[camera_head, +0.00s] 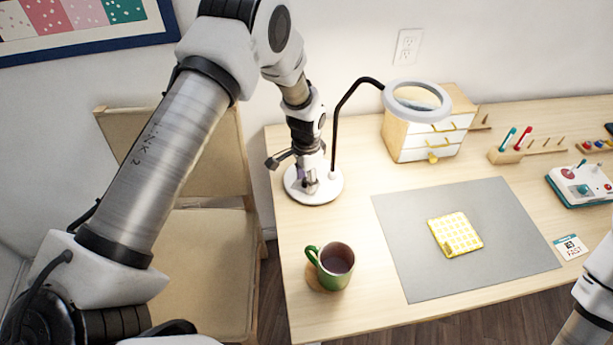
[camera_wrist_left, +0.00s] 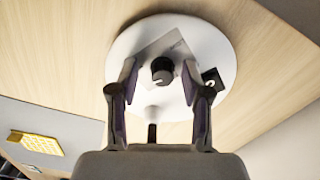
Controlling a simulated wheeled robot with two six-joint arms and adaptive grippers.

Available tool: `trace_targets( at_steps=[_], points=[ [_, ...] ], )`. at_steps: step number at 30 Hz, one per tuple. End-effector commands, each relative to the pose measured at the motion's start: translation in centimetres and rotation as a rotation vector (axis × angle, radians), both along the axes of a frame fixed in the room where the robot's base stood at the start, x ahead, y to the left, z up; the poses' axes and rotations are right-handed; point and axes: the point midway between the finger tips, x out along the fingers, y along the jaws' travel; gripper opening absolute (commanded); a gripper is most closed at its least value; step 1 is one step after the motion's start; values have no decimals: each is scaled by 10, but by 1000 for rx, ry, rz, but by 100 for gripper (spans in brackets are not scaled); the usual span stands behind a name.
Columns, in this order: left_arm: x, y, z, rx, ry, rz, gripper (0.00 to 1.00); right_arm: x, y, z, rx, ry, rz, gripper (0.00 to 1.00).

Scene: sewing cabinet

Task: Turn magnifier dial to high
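The magnifier has a round white base (camera_head: 325,190), a thin black curved neck (camera_head: 345,103) and a white ring lens (camera_head: 417,101). Its black dial (camera_wrist_left: 162,70) with a light pointer mark sits on the base, which fills the middle of the left wrist view. My left gripper (camera_head: 311,188) points down over the base. In the left wrist view my left gripper (camera_wrist_left: 159,72) is open, with one finger on each side of the dial and visible gaps to it. The gripper hides the dial in the head view. My right gripper is out of view.
A green mug (camera_head: 332,266) of dark liquid stands in front of the base. A grey mat (camera_head: 410,230) with yellow cloth (camera_head: 455,234) lies to the right. A small drawer box (camera_head: 430,140) stands behind. A chair (camera_head: 215,260) is at the table's left edge.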

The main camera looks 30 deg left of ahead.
Motion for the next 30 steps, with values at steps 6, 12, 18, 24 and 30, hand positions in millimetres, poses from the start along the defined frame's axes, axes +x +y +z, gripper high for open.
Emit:
trace_targets(
  at_steps=[6,12,18,24,30],
  points=[
    [2,0,3,0,-6,0,48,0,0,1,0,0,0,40],
    [4,0,27,0,-11,0,48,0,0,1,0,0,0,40],
    [5,0,79,1,-10,-1,48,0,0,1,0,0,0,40],
    [3,0,114,1,-4,-1,48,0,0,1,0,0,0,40],
    [3,-1,121,0,-1,-1,48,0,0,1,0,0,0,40]
  ],
)
